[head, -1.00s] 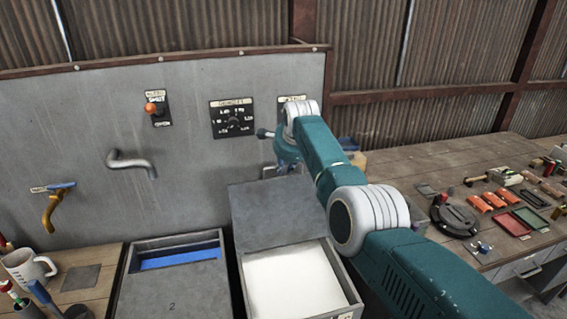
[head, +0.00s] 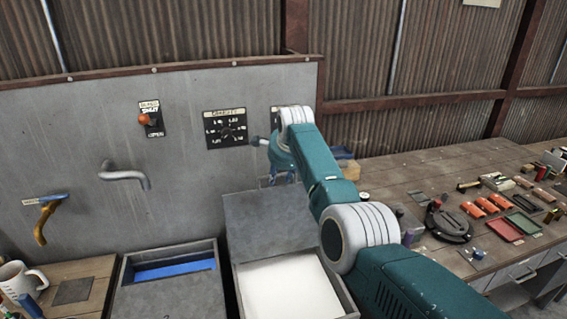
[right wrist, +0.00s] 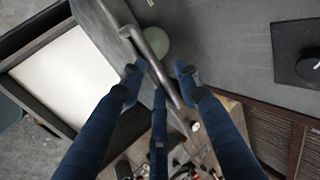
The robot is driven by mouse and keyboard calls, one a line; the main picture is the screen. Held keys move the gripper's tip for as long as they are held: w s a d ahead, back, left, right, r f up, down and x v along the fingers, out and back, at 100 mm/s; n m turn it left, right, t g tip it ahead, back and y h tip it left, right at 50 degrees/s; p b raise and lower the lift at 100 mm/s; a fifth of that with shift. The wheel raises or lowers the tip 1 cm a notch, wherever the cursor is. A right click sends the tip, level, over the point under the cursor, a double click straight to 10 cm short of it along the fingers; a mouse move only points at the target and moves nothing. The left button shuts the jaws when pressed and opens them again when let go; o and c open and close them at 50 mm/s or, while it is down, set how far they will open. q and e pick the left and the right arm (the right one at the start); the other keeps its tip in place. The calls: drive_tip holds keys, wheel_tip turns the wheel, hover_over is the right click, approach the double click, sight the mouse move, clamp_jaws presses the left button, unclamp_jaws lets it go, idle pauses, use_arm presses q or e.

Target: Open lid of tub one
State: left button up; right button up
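Tub one (head: 344,300) is the right-hand grey box at the bottom of the head view; its white inside shows. In the right wrist view the tub (right wrist: 42,44) lies at the left with white showing. The lid (right wrist: 98,28) is a dark panel carrying a bent metal handle (right wrist: 157,66). My right gripper (right wrist: 158,76) has its blue fingers apart on either side of the handle; contact is unclear. In the head view the right gripper (head: 281,179) is mostly hidden by my arm.
Tub two (head: 213,290) stands left of tub one, with blue showing at its far end. The wall panel (head: 75,120) carries an orange-knobbed switch (head: 147,119), a dial (head: 225,129) and two taps. The right bench (head: 420,180) holds tools and trays.

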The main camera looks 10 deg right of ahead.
drive_tip(key=v, duration=1.1)
drive_tip(key=shift+f, duration=0.1)
